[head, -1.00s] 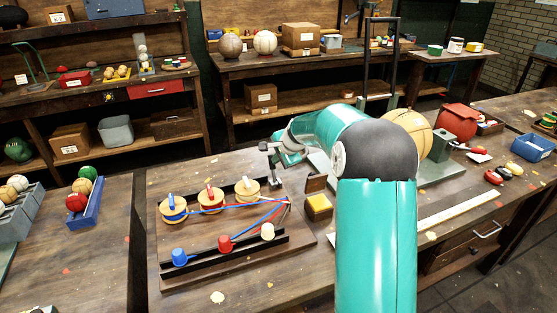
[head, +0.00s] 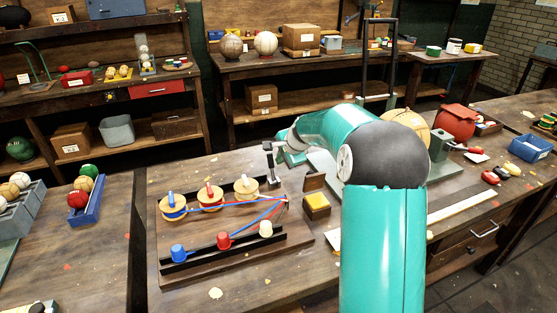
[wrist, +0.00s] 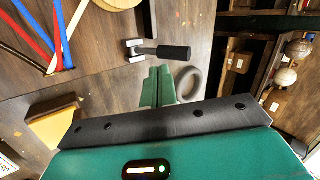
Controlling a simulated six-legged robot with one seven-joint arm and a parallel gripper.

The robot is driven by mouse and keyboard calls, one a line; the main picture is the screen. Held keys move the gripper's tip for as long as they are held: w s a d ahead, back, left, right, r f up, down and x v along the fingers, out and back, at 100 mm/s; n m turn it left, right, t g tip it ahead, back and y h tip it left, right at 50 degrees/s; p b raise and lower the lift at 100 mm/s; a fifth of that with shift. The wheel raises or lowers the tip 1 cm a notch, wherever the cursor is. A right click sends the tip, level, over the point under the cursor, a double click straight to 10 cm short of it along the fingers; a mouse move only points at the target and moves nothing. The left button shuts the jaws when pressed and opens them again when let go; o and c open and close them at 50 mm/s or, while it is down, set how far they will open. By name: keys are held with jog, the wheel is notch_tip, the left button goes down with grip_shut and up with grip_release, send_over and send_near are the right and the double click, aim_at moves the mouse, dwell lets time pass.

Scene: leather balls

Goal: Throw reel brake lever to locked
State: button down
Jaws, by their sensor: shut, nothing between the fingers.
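The reel board (head: 225,265) has blue, red and cream reels along its back rail and matching cups in front. The brake lever (head: 268,150) stands by the right end of the back rail. In the wrist view the lever's black handle (wrist: 174,52) points right from its metal bracket (wrist: 134,50). My gripper (wrist: 158,70) is shut and empty, its green fingertips just below the handle in that view. A small gap seems to show, but I cannot tell whether they touch. In the head view my arm mostly hides the gripper.
A small open box with a yellow block (head: 317,202) sits right of the board; it also shows in the wrist view (wrist: 52,125). A grey ring (wrist: 187,84) lies beside my fingers. A blue tray of balls (head: 88,205) stands to the left.

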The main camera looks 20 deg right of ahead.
jog(key=w+v, duration=0.1)
jog(key=v, duration=1)
jog(key=s+a+r+n, duration=0.4)
jog(key=s+a, duration=0.3)
jog(key=s, duration=0.2)
jog(key=s+a+f+n, duration=0.1)
jog(key=s+a+n, duration=0.2)
jog(key=s, duration=0.6)
jog(key=s+a+f+n+g+h, duration=0.1)
jog(key=s+a+n, duration=0.2)
jog(key=s, duration=0.6)
jog(key=s+a+f+n, duration=0.1)
jog(key=s+a+n, duration=0.2)
jog(key=s, duration=0.6)
jog(key=n, duration=0.2)
jog(key=shift+s+n+g+h, duration=0.3)
jog(key=shift+s, duration=0.1)
jog(key=shift+s, duration=0.15)
